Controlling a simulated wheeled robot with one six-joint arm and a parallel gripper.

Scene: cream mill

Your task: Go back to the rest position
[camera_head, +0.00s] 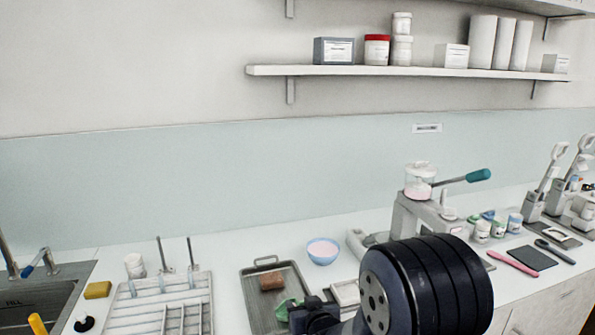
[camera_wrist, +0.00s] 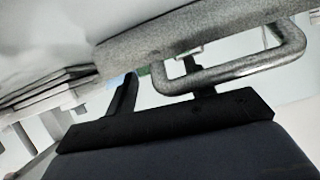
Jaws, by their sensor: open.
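In the head view, my dark arm covers the lower middle of the picture, in front of the counter. A black part of my arm's end shows beside the metal tray, but the fingertips cannot be made out there.
The metal tray (camera_head: 254,297) holds a brown block (camera_head: 272,282) and a green item (camera_head: 287,308). A blue bowl (camera_head: 322,258) of pink contents stands behind. The mill (camera_head: 412,212) with a teal-handled lever is behind my arm. A sink (camera_head: 50,300) is left.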

